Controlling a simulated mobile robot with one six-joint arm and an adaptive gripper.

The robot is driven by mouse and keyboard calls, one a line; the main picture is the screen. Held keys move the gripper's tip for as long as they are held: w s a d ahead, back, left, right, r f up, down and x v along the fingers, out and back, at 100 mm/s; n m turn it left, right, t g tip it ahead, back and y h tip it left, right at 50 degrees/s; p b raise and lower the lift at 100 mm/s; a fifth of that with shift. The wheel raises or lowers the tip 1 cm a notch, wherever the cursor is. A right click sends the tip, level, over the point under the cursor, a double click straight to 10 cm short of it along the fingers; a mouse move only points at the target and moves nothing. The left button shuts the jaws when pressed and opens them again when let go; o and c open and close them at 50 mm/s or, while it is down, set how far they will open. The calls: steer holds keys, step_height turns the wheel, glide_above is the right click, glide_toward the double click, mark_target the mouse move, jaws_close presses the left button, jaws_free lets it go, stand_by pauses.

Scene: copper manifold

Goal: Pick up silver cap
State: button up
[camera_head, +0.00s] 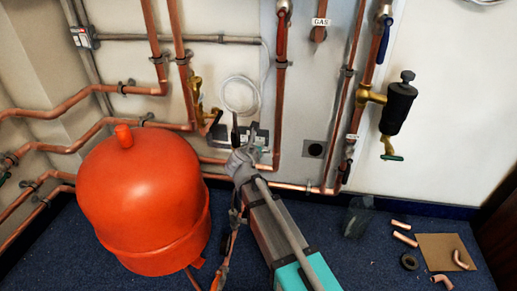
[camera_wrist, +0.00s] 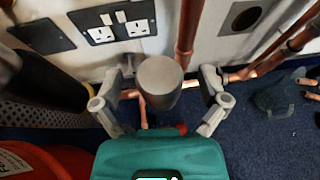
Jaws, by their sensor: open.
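A plain grey cylinder with a flat round top, which looks like the silver cap (camera_wrist: 160,79), is in the middle of the wrist view. It sits between the two fingers of my gripper (camera_wrist: 160,92), with a gap showing on each side. The fingers are open and not closed on it. What the cap rests on is hidden below it. In the head view my gripper (camera_head: 244,138) is near the wall, in front of the sockets and right of the red tank. I cannot clearly make out the cap there.
The red tank (camera_head: 145,195) stands close left of my arm. Copper pipes run along the wall, one vertical pipe (camera_wrist: 188,30) just behind the cap. Wall sockets (camera_wrist: 115,27) are behind. A clear container (camera_head: 358,216) and loose fittings by a cardboard sheet (camera_head: 435,245) lie on the floor at right.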

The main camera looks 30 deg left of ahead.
steer(key=c, duration=1.3)
steer(key=shift+r, duration=0.1)
step_height(320, 180, up, 3)
steer(key=p, duration=0.2)
steer(key=shift+f+p, duration=0.2)
steer(key=shift+p, duration=0.2)
steer(key=s+d+r+p, duration=0.2)
steer(key=s+r+p, duration=0.1)
steer(key=s, duration=0.1)
steer(key=s+d+r+p, duration=0.3)
steer(key=s, duration=0.1)
steer(key=s+d+r+p, duration=0.2)
steer(key=s+r+p, duration=0.2)
steer(key=shift+d+r, duration=0.1)
steer(key=shift+d, duration=0.15)
steer(key=shift+r+p, duration=2.25)
steer(key=shift+p, duration=0.1)
steer(key=shift+r, duration=0.15)
